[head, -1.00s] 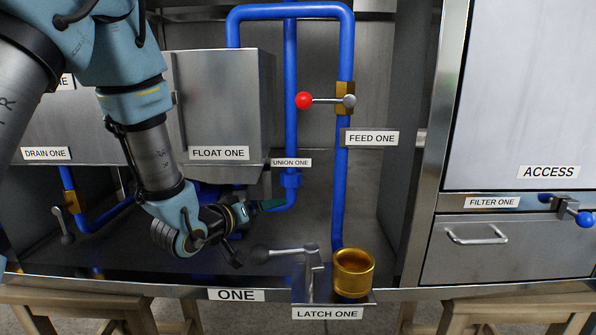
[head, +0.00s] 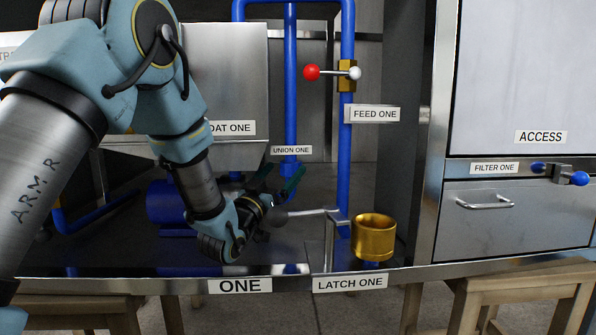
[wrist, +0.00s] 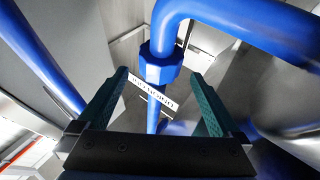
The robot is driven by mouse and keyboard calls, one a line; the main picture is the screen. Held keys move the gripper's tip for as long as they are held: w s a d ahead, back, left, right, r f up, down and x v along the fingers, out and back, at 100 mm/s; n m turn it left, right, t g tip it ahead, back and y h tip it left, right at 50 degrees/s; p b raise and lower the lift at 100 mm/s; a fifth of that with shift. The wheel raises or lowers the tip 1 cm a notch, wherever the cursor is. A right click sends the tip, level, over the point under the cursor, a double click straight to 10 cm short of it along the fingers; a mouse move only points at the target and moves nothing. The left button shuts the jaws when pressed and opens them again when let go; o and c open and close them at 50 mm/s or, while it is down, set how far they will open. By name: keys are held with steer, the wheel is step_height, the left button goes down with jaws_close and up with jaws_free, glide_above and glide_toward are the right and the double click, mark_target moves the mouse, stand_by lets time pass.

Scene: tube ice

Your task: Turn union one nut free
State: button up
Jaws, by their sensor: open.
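The union one nut (head: 290,165) is a blue collar on the vertical blue pipe, just below the UNION ONE label (head: 291,150). In the wrist view the nut (wrist: 160,66) is a faceted blue ring just under the pipe's bend, ahead of and between my fingertips. My gripper (head: 281,176) has green fingers spread apart, just below and in front of the nut in the head view. The gripper (wrist: 160,76) is open and empty in the wrist view. No finger visibly touches the nut.
The latch one lever (head: 305,213) and a brass cup (head: 374,238) stand close to the right of my wrist. The float one box (head: 228,85) is at upper left. A blue pipe (wrist: 245,25) crosses the wrist view's upper right.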

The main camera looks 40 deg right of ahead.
steer(key=shift+d+r, duration=0.15)
steer(key=shift+d, duration=0.05)
steer(key=shift+x, duration=3.55)
steer(key=c, duration=1.3)
